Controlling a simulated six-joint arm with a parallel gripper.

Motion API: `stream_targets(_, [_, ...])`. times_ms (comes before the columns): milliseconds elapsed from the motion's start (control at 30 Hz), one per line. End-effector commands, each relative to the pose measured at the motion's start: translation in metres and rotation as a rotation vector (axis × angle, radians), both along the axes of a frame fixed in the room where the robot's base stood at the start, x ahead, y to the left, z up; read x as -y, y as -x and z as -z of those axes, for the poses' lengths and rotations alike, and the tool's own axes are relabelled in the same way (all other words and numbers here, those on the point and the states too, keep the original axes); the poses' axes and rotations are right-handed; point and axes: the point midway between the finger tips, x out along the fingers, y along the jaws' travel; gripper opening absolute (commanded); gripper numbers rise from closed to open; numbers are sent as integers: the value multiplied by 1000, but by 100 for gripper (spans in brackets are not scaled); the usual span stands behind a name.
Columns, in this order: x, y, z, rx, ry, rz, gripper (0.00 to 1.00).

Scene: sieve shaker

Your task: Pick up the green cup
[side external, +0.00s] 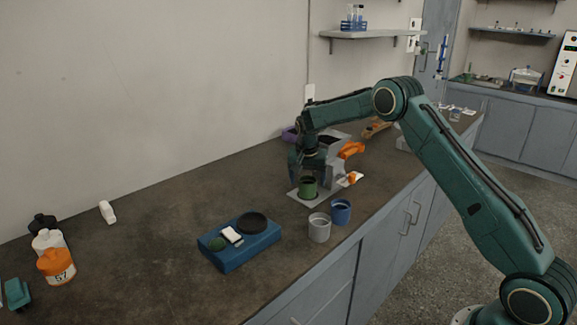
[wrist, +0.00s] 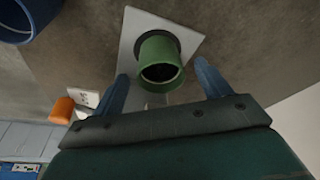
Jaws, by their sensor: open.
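The green cup (side external: 307,187) stands upright on a light grey plate (side external: 301,197) near the front edge of the bench. In the wrist view the green cup (wrist: 160,58) sits on a dark ring on the white plate (wrist: 196,42). My gripper (side external: 306,172) is just above and behind the cup in the side view. In the wrist view my gripper (wrist: 160,80) has its two blue fingers spread wide, one to each side of the cup, with gaps between. The cup is not held.
A grey cup (side external: 319,229) and a blue cup (side external: 341,212) stand in front of the plate. A blue block (side external: 240,247) with a black disc is at left. An orange part (side external: 351,150) is behind right. Bottles (side external: 55,262) stand far left. Bench between is clear.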

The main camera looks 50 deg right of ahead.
Motion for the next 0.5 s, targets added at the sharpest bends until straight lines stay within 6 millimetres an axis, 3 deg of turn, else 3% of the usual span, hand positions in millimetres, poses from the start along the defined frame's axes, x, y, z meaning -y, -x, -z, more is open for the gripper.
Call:
stream_targets(200, [8,-4,23,-3,-2,1,77])
stream_targets(500, [9,-6,29,1,-2,2,77])
